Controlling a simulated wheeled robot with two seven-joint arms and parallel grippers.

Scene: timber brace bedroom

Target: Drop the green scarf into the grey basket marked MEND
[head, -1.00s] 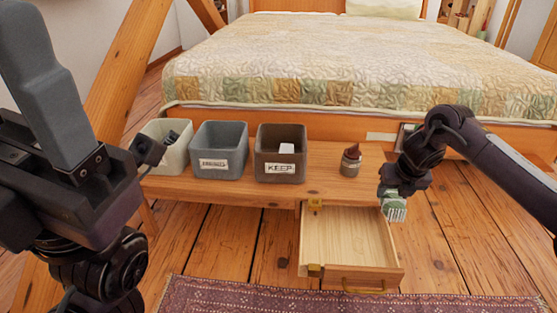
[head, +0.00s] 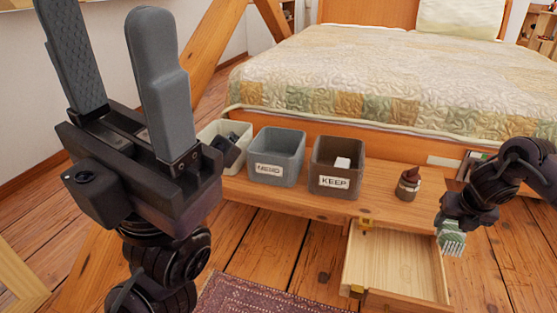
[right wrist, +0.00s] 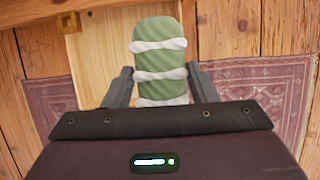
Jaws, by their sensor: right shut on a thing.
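The rolled green scarf with white bands (right wrist: 160,62) lies between the fingers of my right gripper (right wrist: 158,88), which is shut on it. In the head view the green scarf (head: 452,240) hangs below my right gripper (head: 455,226), just right of the open drawer. The grey basket marked MEND (head: 276,158) stands on the bench, left of the KEEP basket, well left of the scarf. No contents show in it. My left gripper (head: 130,75) is raised at the left, its two fingers apart, open and empty.
A brown KEEP basket (head: 336,168) holds a white thing. A pale basket (head: 218,143) with dark things stands left of MEND. The open drawer (head: 394,262) is empty. A patterned rug (head: 262,292) lies in front.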

